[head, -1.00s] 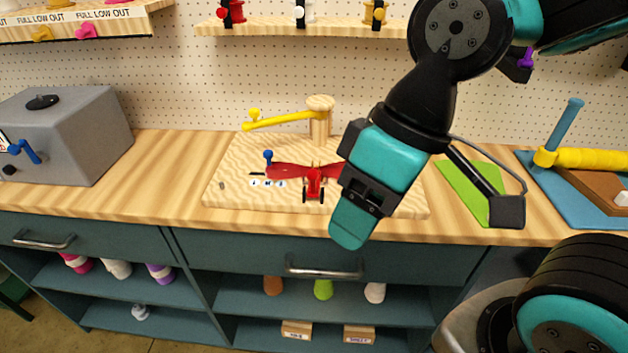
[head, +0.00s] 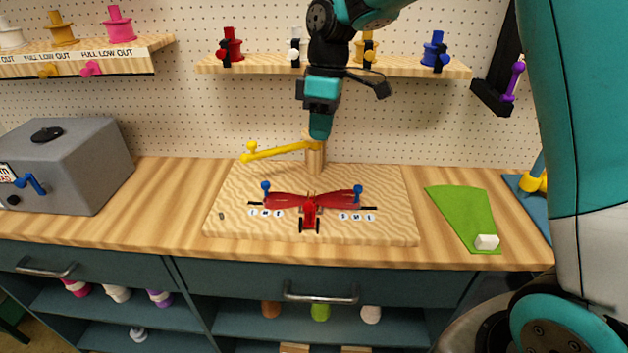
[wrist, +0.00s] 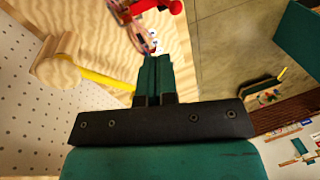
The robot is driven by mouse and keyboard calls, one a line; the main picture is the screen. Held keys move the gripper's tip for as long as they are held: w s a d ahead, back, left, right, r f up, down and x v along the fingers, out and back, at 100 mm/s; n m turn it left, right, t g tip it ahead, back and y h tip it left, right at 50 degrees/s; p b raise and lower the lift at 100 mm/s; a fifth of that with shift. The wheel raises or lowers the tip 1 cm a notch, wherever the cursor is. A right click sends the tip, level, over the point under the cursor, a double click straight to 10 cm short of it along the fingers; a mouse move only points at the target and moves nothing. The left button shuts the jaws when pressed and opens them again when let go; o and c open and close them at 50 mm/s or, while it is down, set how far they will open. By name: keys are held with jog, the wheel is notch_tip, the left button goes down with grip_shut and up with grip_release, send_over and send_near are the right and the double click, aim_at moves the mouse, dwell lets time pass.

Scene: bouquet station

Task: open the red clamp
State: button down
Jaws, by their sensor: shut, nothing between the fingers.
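The red clamp (head: 311,214) stands at the front middle of a pale wooden board (head: 235,221). Red flared pieces spread to its left and right, with a blue knob (head: 265,186) on the left and another blue knob (head: 358,189) on the right. I cannot tell whether its jaws are open. My gripper (head: 320,132) is shut and empty, pointing down above and behind the clamp, in front of the top of a wooden post (head: 315,161). In the wrist view my shut fingers (wrist: 154,62) are apart from the clamp (wrist: 160,6), which is cut off by the top edge.
A yellow lever (head: 280,152) reaches left from the post. A grey box (head: 68,165) stands at the left. A green mat (head: 462,214) with a white block (head: 487,242) lies at the right. A shelf with spools (head: 270,66) hangs behind. The counter's front strip is clear.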

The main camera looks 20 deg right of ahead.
aim_at(310, 206)
jog(key=shift+w+d+f+n, duration=0.2)
jog(key=shift+w+d, duration=0.15)
jog(key=shift+w, duration=0.25)
jog(key=shift+w+d+f+n, duration=0.1)
jog(key=shift+w+d+f, duration=0.1)
jog(key=shift+w+d, duration=0.25)
jog(key=shift+w+a, duration=0.1)
jog(key=p+x, duration=0.1)
jog(key=x, duration=0.2)
jog(key=s+p+x, duration=0.1)
jog(key=x, duration=0.3)
jog(key=s+a+p+x, duration=0.1)
jog(key=x, duration=0.3)
jog(key=shift+s+a+r, duration=0.1)
jog(key=shift+a+r, duration=0.05)
jog(key=shift+r, duration=0.05)
jog(key=shift+s+a+f+p, duration=0.3)
jog(key=shift+s+a+f, duration=0.05)
jog(key=shift+s+f, duration=0.1)
jog(key=shift+a, duration=0.1)
